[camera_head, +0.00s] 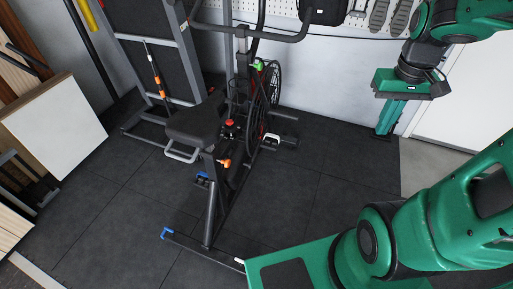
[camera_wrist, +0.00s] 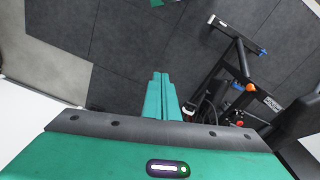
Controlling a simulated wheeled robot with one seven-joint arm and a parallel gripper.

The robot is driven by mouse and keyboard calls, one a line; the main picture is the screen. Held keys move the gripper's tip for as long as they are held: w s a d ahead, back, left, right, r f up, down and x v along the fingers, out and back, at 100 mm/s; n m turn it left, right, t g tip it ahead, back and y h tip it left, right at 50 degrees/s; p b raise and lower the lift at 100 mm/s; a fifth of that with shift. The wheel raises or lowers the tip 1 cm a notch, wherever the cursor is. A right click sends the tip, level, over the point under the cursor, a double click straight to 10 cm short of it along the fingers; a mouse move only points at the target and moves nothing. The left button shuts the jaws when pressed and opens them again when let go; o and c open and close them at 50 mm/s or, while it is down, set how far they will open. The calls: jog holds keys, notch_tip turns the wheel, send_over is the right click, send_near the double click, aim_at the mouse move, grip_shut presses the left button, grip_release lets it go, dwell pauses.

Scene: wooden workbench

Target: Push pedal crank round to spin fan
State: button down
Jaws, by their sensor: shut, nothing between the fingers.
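The fan bike stands in the middle of the head view, with a black saddle (camera_head: 197,122) and a caged fan wheel (camera_head: 263,100). A pedal (camera_head: 281,141) shows to the right of the wheel. The crank itself is mostly hidden by the frame. My gripper (camera_head: 384,131) points down at the right, apart from the bike, with its green fingers together and empty. In the wrist view the shut fingers (camera_wrist: 160,76) stand over the floor, and the bike frame (camera_wrist: 242,62) is to their right.
A pegboard wall (camera_head: 275,12) is behind the bike and a white door (camera_head: 465,105) at the right. A rack (camera_head: 150,40) stands behind left, and a white board (camera_head: 52,125) leans at the left. Dark floor tiles (camera_head: 320,185) between bike and gripper are clear.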

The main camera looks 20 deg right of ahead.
jog(key=w+a+f+n+t, duration=0.1)
jog(key=w+f+n, duration=0.2)
jog(key=w+f, duration=0.55)
jog(key=w+a+f+n+t, duration=0.1)
jog(key=w+f+n, duration=0.3)
jog(key=w, duration=1)
jog(key=w+f+n+t, duration=0.1)
jog(key=w+f+n, duration=0.2)
jog(key=w+f, duration=0.65)
jog(key=w+a+f+n+t+y, duration=0.1)
jog(key=w+a+f, duration=0.4)
jog(key=f, duration=0.7)
jog(key=w+a+f+n+t+y, duration=0.1)
jog(key=w+a+f+n, duration=0.2)
jog(key=w+a+f, duration=0.2)
jog(key=w+a+f+n+t+y, duration=0.1)
jog(key=w+a+f, duration=0.5)
jog(key=f, duration=1.2)
jog(key=shift+w+a+f+n+y, duration=0.1)
jog(key=shift+w+f+n+y, duration=0.1)
jog(key=shift+w, duration=0.5)
jog(key=shift+w+d+f+n+y, duration=0.1)
jog(key=shift+w+y, duration=0.1)
jog(key=shift+w, duration=0.55)
jog(key=shift+w+a+f+n+y, duration=0.1)
jog(key=shift+w+y, duration=0.1)
jog(key=shift+w, duration=0.5)
